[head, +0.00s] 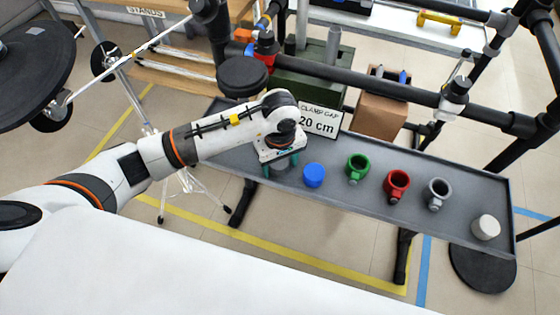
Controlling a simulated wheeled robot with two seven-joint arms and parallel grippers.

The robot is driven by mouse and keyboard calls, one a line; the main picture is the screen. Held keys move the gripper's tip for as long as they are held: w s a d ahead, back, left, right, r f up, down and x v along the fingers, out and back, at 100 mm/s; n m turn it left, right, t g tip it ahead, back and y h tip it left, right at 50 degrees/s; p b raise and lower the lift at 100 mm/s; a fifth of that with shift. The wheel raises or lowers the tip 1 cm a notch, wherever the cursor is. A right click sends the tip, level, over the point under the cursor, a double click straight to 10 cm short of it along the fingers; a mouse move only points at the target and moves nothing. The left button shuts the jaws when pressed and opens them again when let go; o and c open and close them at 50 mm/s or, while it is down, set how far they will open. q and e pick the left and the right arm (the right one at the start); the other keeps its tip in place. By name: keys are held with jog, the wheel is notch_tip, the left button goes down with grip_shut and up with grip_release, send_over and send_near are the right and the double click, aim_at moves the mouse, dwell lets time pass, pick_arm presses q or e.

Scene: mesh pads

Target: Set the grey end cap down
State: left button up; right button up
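My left gripper (281,170) points down over the left part of the long grey tray (340,196). Its teal fingers stand on both sides of a grey end cap (282,178) and appear shut on it. The cap is partly hidden by the gripper. It is at or just above the tray floor; I cannot tell whether it touches. A blue end cap (313,175) stands close to its right. My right gripper is not in view.
A green clamp (357,167), a red clamp (397,185), a grey clamp (437,194) and a white cap (486,228) stand along the tray to the right. Behind are a "CLAMP GAP 20 cm" sign (319,120), a brown box (380,115) and a black bar (400,92).

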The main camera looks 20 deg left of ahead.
aim_at(280, 163)
pick_arm(q)
jog(key=shift+r, duration=0.4)
notch_tip(280, 163, up, 12)
jog(key=shift+f, duration=0.25)
dwell(0.6)
